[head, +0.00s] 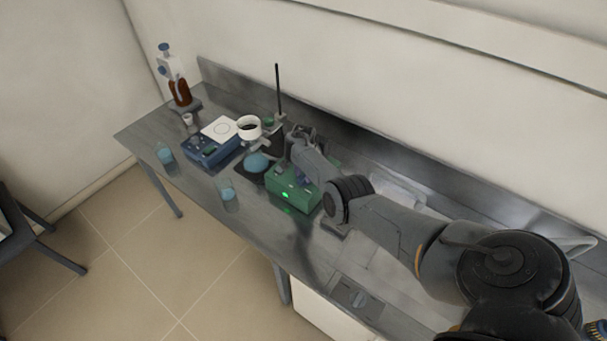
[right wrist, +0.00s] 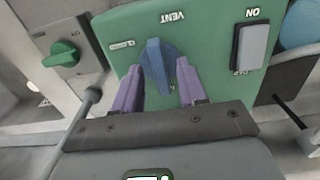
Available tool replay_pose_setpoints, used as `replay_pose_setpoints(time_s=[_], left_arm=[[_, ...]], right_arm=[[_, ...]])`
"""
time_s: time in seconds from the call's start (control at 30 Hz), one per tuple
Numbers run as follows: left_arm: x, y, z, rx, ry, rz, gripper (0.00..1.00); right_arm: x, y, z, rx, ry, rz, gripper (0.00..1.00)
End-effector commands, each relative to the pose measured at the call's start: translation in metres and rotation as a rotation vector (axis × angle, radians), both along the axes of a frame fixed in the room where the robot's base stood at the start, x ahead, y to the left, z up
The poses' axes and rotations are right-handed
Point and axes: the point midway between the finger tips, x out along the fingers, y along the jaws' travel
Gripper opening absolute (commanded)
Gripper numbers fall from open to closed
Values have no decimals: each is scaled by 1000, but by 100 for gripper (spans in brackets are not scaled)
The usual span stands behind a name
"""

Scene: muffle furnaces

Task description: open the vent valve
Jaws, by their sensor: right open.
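The vent valve (right wrist: 158,66) is a blue knob on the green box's face, under the upside-down word VENT in the right wrist view. The green box (right wrist: 205,35) also shows in the head view (head: 284,194), with a lit green light on its front. My right gripper (right wrist: 158,80) is open. Its two purple fingers stand on either side of the blue knob, with the right finger very close to it; contact cannot be told. In the head view my right arm and hand hide the knob. My left gripper is not in view.
An ON/OFF rocker switch (right wrist: 249,47) sits beside the valve. A green knob (right wrist: 63,54) is on a grey panel at left.

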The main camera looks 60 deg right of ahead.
Motion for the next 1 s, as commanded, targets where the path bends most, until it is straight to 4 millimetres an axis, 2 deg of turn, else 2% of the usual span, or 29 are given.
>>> replay_pose_setpoints(time_s=[0.37,0.6,0.8,1.0], left_arm=[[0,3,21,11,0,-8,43],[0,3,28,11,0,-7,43],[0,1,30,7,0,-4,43],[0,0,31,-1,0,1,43]], right_arm=[[1,0,58,-3,-3,0,42],[0,0,91,-1,0,-1,42],[0,0,104,0,0,-2,42],[0,0,105,0,0,-1,42]])
